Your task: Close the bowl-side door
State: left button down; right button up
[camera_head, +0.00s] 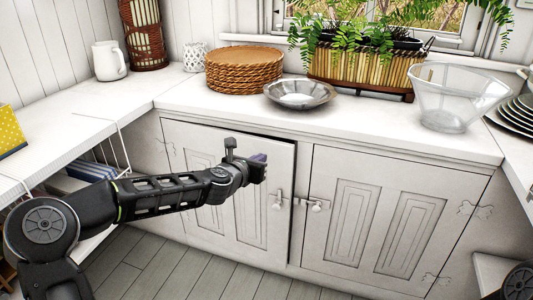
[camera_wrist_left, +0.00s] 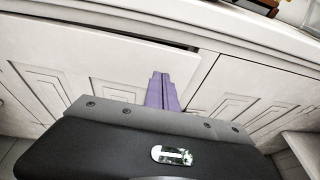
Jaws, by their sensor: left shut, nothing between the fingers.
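The left cabinet door (camera_head: 208,222) stands slightly ajar, with a dark gap along its top edge and its free edge a little forward of the frame. The right cabinet door (camera_head: 375,215) looks closed. A metal bowl (camera_head: 299,92) sits on the counter above the left door's free side; a clear glass bowl (camera_head: 452,97) sits above the right door. My left gripper (camera_head: 260,160) is shut and empty in front of the left door's upper part, near its free edge. Its purple fingers (camera_wrist_left: 161,92) are together in the left wrist view; I cannot tell whether they touch the door.
The white counter (camera_head: 190,97) holds stacked woven mats (camera_head: 243,70) and a planter (camera_head: 365,72). A side counter (camera_head: 60,130) with a wire rack below is at the left. Dark plates (camera_head: 515,118) are at the right. The floor (camera_head: 150,265) before the doors is clear.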

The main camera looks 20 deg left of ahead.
aim_at(271, 149)
pick_arm(q)
jog(key=shift+r+x, duration=0.2)
jog(key=shift+x, duration=0.65)
jog(key=shift+r+x, duration=0.15)
jog(key=shift+x, duration=0.7)
jog(key=shift+r+x, duration=0.2)
jog(key=shift+x, duration=0.6)
pick_arm(e)
jog(key=shift+r, duration=0.3)
pick_arm(q)
jog(key=shift+w, duration=0.25)
